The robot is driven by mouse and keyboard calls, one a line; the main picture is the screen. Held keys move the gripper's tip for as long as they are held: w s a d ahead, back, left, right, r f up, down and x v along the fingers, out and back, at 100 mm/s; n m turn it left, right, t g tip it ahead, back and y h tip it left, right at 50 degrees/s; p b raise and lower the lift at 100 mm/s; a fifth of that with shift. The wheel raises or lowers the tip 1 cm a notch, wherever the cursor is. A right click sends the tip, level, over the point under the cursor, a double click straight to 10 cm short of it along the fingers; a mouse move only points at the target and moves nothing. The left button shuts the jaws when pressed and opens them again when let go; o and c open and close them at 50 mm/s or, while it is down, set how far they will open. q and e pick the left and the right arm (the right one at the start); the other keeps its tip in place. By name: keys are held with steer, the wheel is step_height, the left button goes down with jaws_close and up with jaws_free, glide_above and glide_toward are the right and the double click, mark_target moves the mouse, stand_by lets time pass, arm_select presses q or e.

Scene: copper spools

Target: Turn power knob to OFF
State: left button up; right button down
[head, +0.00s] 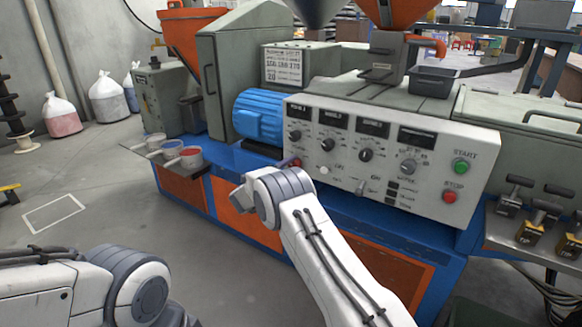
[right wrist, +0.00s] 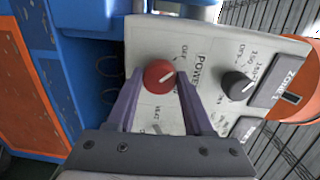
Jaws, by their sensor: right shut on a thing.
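The red power knob (right wrist: 159,76) sits on the pale control panel (right wrist: 205,52), under the word POWER, which reads sideways in the right wrist view. A short white line on the knob slants to the upper right. An OFF label is printed above and right of the knob. My right gripper (right wrist: 160,82) is shut on the knob, one finger on each side. In the head view a bit of the red knob (head: 295,162) shows at the panel's lower left, and my right arm hides most of the gripper. My left arm is at the lower left; its gripper is not in view.
A black ZONE 1 knob (right wrist: 237,85) is close beside the right finger. The panel also carries a green START button (head: 460,166) and a red STOP button (head: 449,196). A ledge with cups (head: 191,157) juts out at left. The floor at left is mostly clear.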

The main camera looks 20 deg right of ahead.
steer(key=shift+a, duration=0.15)
steer(key=shift+c, duration=1.4)
jaws_free()
steer(key=p+v, duration=0.1)
steer(key=v, duration=0.9)
steer(key=shift+p, duration=0.3)
steer(key=shift+a, duration=0.1)
